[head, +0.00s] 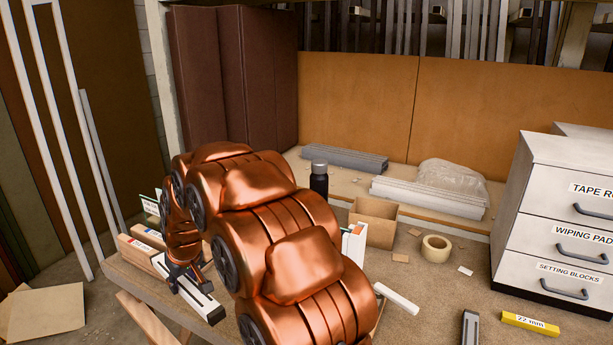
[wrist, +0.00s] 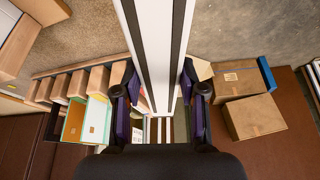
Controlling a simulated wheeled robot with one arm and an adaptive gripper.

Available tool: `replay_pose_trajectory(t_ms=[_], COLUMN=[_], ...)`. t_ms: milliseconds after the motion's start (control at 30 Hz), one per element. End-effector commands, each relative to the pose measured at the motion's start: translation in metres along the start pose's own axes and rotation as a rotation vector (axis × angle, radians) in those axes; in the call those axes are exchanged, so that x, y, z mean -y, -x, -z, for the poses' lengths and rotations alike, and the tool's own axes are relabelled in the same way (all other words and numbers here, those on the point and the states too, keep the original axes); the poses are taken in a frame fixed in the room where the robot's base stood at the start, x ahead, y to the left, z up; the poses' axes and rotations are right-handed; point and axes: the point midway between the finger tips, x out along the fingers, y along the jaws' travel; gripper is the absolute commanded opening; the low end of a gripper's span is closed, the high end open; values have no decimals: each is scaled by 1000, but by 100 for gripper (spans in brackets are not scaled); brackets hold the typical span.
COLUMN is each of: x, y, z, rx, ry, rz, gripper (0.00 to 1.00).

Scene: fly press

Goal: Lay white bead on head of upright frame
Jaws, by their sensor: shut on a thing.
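My gripper (head: 186,278) is low at the left end of the bench in the head view, partly behind my copper arm. In the wrist view my gripper (wrist: 157,88) has its purple pads against both sides of a long white bar with dark stripes (wrist: 154,40). The bar (head: 203,304) also shows in the head view, with a dark end; I cannot tell if it touches the bench. A short plain white strip (head: 397,298), perhaps the white bead, lies on the bench right of my arm. Tall white frame members (head: 62,130) stand at the left; I cannot tell if these are the upright frame.
Wooden blocks (head: 141,250) stand beside the gripper. A dark bottle (head: 319,178), cardboard box (head: 373,222), tape roll (head: 436,247) and yellow 22 mm block (head: 530,324) are on the bench. A drawer cabinet (head: 560,215) stands right. My arm hides the bench's middle.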

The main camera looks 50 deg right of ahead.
Motion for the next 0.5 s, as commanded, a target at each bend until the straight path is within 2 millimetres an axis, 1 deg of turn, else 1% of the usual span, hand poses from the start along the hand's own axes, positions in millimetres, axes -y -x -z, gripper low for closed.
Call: replay_pose_trajectory(t_ms=[33,167,300,500], x=[-12,-40,-72,-120], y=[6,24,45,77], z=[10,23,33,39], rx=[-10,-9,-7,-7], ry=[5,28,52,83], rz=[2,11,20,32], gripper=[1,1,1,1])
